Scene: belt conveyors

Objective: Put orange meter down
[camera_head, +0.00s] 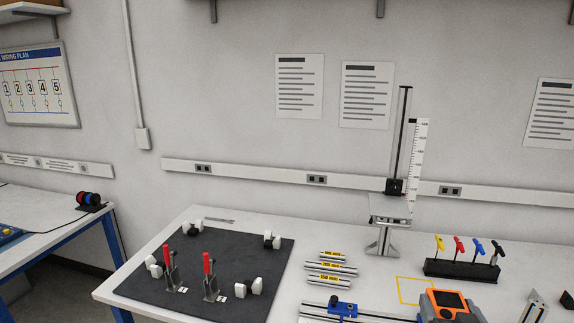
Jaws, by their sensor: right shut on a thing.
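The orange meter (452,302), with a dark screen, is at the bottom edge right of centre, its lower part cut off by the frame. My right gripper (448,318) is shut on it and barely shows at the bottom edge. A yellow square outline (401,291) is marked on the white bench, just behind and left of the meter in the picture. The meter overlaps the outline's near right side; I cannot tell its height above the bench. My left gripper is not in view.
A black rack (462,270) with several coloured-handled tools stands behind the meter. A metal stand (385,240) with a scale is behind the outline. Labelled bars (331,268) and a blue-clamped rail (343,309) lie left. A dark mat (220,250) holds red-handled clamps.

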